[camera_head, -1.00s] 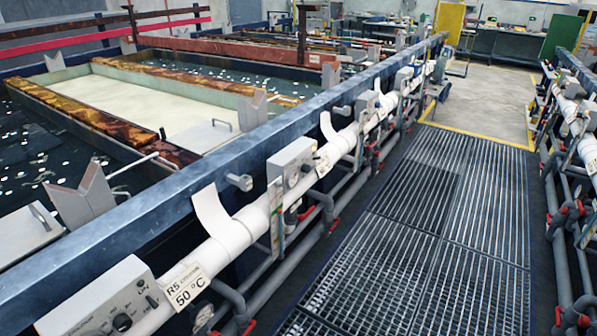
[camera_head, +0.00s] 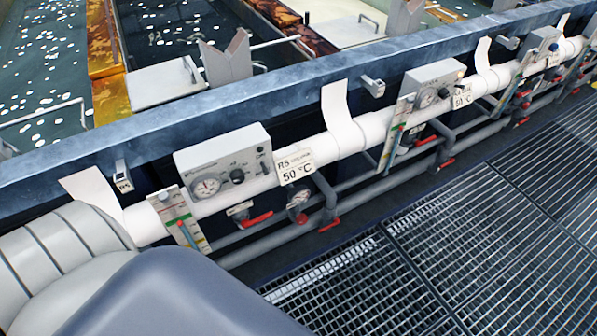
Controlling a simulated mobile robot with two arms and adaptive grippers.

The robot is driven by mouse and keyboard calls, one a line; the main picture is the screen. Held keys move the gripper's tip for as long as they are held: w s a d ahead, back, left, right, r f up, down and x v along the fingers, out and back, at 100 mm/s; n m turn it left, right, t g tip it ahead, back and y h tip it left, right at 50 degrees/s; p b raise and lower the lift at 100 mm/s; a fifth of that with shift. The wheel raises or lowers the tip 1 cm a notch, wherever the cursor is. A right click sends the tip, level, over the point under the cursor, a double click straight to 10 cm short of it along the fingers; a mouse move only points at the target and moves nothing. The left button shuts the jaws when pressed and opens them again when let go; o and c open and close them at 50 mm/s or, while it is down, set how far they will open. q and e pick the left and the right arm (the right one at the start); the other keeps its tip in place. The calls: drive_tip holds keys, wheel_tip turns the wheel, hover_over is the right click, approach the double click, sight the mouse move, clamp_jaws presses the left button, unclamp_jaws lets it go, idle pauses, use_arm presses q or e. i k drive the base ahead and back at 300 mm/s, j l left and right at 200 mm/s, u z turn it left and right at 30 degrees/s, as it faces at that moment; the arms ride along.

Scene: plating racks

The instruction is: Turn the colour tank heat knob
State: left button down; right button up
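A grey control box (camera_head: 226,161) with a round dial (camera_head: 206,187) and dark knobs (camera_head: 238,176) is mounted on the tank rail, beside a tag reading R5 and 50 °C (camera_head: 295,168). A second similar box (camera_head: 434,83) with a dial sits farther right along the pipe, with its own tag (camera_head: 462,98). The small lettering is too blurred to tell which box is the colour tank's. Neither gripper is in view.
A blue rail (camera_head: 300,100) runs along the tank edge above a white pipe (camera_head: 250,190). Grey pipes with red valve handles (camera_head: 257,219) run below. Metal floor grating (camera_head: 400,270) covers the lower right and is clear. Dark liquid tanks (camera_head: 45,80) lie behind the rail.

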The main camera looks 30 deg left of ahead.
sight(237, 177)
drive_tip(key=u, duration=1.3)
